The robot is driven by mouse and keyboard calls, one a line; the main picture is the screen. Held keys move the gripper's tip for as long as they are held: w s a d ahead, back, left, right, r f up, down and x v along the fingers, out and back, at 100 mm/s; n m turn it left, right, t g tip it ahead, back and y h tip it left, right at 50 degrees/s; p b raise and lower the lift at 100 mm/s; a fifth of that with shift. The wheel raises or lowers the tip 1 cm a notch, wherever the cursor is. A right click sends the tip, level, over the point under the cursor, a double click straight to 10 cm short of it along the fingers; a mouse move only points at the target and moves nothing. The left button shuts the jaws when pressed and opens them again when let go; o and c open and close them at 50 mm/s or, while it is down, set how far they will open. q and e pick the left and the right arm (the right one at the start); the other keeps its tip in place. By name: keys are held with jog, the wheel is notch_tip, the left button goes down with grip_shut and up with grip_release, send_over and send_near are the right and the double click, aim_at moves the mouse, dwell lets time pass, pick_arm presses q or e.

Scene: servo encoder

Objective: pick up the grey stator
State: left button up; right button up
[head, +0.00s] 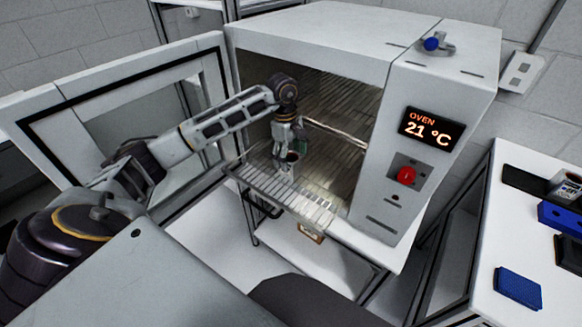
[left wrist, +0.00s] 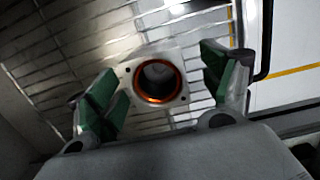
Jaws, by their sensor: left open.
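The grey stator (left wrist: 158,80) is a square block with a round bore ringed in copper, seen from above in the left wrist view. It stands on the wire rack at the oven's mouth. In the head view the stator (head: 290,158) is small and partly hidden by my gripper. My left gripper (head: 292,150) points down at it. In the left wrist view its green-padded fingers (left wrist: 160,92) are spread on either side of the stator, with a visible gap at the right; contact at the left cannot be told. My right gripper is not in view.
The oven (head: 425,75) has its door (head: 60,105) swung open to the left, and my left arm reaches in front of it. The wire rack (head: 315,205) sticks out of the opening. A table (head: 490,235) at the right holds a blue block (head: 518,288) and other items.

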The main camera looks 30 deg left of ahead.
pick_arm(q)
jog(key=shift+f, duration=0.15)
jog(key=shift+w+d+f, duration=0.1)
jog(key=shift+f, duration=1.15)
jog(key=shift+w+f, duration=0.1)
jog(key=shift+f, duration=1.1)
jog(key=shift+c, duration=0.4)
jog(key=c, duration=1.5)
